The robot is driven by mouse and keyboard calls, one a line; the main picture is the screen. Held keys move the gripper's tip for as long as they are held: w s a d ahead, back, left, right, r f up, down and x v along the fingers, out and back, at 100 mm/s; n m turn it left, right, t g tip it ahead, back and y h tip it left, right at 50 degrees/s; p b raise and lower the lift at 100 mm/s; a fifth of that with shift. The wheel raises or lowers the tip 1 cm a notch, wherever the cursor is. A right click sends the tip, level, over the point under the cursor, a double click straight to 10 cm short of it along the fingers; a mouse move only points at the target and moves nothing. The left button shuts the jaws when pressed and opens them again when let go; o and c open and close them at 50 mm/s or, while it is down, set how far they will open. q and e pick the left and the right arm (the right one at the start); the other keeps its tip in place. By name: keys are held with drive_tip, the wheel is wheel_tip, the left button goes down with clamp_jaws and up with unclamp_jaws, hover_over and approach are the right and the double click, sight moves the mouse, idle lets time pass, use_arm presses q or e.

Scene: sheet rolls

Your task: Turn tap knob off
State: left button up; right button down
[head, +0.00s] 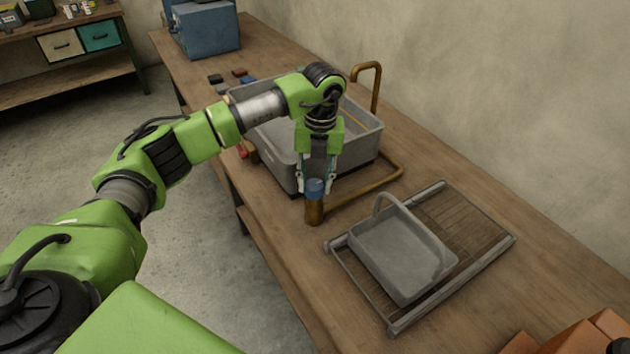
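The tap's blue knob (315,186) sits on top of a short brass post (314,211) at the near corner of the grey sink basin (364,138). A brass pipe (372,190) runs from the post around the basin to the curved spout (377,85) at the back. My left gripper (316,187) points down over the knob, with one finger on each side of it. The fingers are spread, with a small gap seeming to show beside the knob; contact is hard to judge. My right gripper is not in view.
A grey basket (402,258) stands on a wire rack (478,229) right of the tap. A blue box (208,32) and small dark blocks (216,78) lie farther back on the wooden bench (560,260). Orange blocks (575,340) are at the bottom right. A wall runs behind.

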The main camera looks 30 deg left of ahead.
sight(318, 185)
use_arm(q)
drive_tip(key=o, duration=0.4)
drive_tip(key=shift+o, duration=0.2)
wheel_tip(318, 185, up, 12)
drive_tip(key=shift+w+d, duration=0.15)
drive_tip(key=shift+d, duration=0.15)
idle(0.4)
